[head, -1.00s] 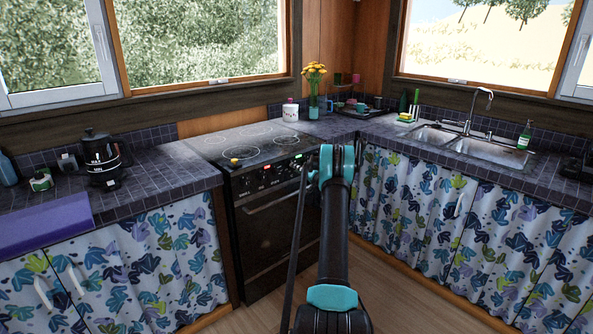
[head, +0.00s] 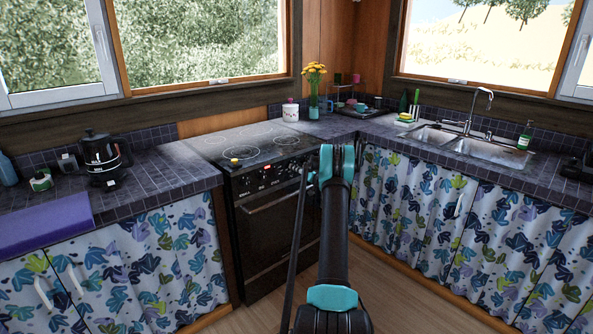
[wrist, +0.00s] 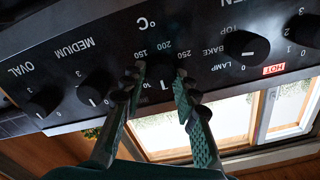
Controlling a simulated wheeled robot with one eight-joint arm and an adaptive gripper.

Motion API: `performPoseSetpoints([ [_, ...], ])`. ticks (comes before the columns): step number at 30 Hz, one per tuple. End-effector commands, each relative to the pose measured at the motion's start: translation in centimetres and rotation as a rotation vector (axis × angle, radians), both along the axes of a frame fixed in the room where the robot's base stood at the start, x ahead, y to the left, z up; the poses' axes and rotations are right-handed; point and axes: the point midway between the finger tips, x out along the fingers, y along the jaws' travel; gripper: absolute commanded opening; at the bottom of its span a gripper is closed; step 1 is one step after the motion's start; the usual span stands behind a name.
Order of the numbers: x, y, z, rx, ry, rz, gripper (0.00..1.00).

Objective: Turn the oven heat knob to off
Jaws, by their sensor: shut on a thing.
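The oven heat knob (wrist: 155,83) is a dark knob on the black control panel, under the °C mark and the 150, 200 and 250 numbers, which appear upside down in the wrist view. My gripper (wrist: 158,80) has one finger on each side of this knob and is shut on it. The fingers partly cover the knob and its scale, so its exact setting is hard to read.
Neighbouring knobs sit on both sides: the MEDIUM knob (wrist: 93,90), the OVAL knob (wrist: 42,102) and the function knob (wrist: 246,46). A red HOT label (wrist: 281,69) shows on the panel.

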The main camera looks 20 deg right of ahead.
Motion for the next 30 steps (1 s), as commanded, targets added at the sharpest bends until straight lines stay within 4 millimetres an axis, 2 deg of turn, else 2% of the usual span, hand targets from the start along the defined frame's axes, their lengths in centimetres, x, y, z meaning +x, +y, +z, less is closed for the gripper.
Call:
performPoseSetpoints([
  [5,-0.1,0.0,-0.2,-0.004,0.001,0.001,0.01],
  [6,-0.1,0.0,-0.2,-0.004,0.001,0.001,0.32],
  [11,-0.1,0.0,-0.1,-0.002,0.001,0.001,0.50],
  [22,-0.5,-0.2,0.0,0.000,0.000,-0.001,0.50],
  [26,-2.1,-0.9,0.0,0.001,0.001,-0.002,0.50],
  [30,-4.8,-1.9,0.0,0.000,0.001,-0.003,0.50],
])
